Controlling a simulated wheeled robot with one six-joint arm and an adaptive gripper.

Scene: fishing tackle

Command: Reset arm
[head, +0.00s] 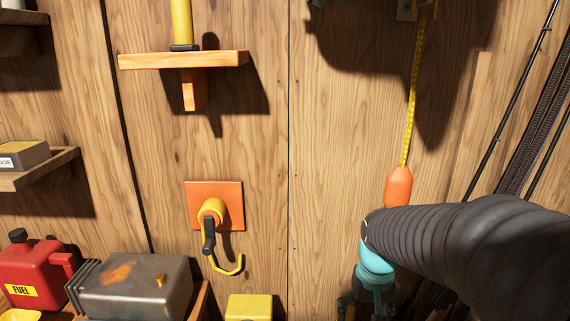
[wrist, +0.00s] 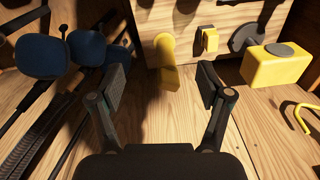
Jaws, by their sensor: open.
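My arm comes in from the right in the head view, with a dark ribbed sleeve and a teal joint. In the wrist view my gripper (wrist: 163,80) is open, its two dark fingers wide apart. Nothing is held between the fingers. A yellow piece (wrist: 165,62) stands out from a wooden panel just beyond the gap, apart from the fingers as far as I can tell. In the head view the gripper is mostly hidden low behind the arm.
An orange float (head: 398,187) hangs on a yellow cord beside my arm. An orange wall plate (head: 232,200) carries a yellow hook (head: 231,268). A red fuel can (head: 38,265) and metal box (head: 135,288) stand lower left. Black rods (head: 510,125) lean at right.

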